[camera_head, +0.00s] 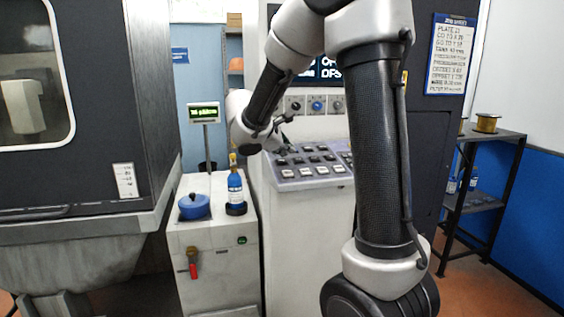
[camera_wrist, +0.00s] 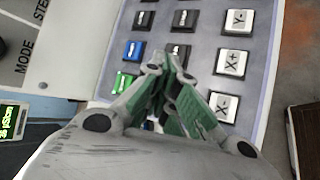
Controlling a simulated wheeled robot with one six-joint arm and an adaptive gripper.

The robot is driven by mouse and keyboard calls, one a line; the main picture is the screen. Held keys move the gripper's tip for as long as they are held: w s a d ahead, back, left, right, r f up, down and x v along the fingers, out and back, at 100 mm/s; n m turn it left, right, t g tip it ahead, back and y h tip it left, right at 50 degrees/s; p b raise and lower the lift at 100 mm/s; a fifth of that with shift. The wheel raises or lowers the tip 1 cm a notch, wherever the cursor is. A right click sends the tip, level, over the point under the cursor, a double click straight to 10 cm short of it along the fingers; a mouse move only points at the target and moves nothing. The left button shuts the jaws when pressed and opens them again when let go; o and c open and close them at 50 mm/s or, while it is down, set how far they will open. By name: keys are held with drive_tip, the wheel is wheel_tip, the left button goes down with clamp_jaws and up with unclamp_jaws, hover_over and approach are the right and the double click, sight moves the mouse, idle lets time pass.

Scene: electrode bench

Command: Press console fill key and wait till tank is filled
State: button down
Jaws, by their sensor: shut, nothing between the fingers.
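The console (camera_head: 312,185) stands in the middle of the head view, its sloped key panel facing me. In the wrist view, white keys marked X-, X+ (camera_wrist: 231,63) and Y- line the right side. Black keys (camera_wrist: 185,18), a blue key (camera_wrist: 133,50) and a green key (camera_wrist: 122,82) are to their left. I cannot read which key is fill. My gripper (camera_wrist: 168,72) is shut and empty over the keys, hiding some of them. In the head view my gripper (camera_head: 283,148) is at the panel's upper left; I cannot tell whether it touches a key. Tank level is not readable.
A small green-lettered display (camera_head: 204,113) stands on a pole behind a cabinet (camera_head: 215,265). A large dark machine (camera_head: 95,110) is at left, a shelf (camera_head: 490,136) at right.

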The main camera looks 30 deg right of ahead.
sight(286, 168)
drive_tip(key=shift+f, duration=0.2)
idle(0.4)
drive_tip(key=shift+f, duration=0.2)
drive_tip(key=shift+w+f, duration=0.15)
drive_tip(key=shift+f, duration=0.25)
idle(0.5)
idle(0.4)
drive_tip(key=shift+r, duration=0.8)
drive_tip(key=shift+r, duration=0.1)
drive_tip(key=r, duration=0.2)
drive_tip(key=s+r, duration=0.1)
drive_tip(key=r, duration=0.1)
drive_tip(key=shift+s+a+r, duration=0.15)
drive_tip(key=shift+r, duration=0.2)
idle(0.3)
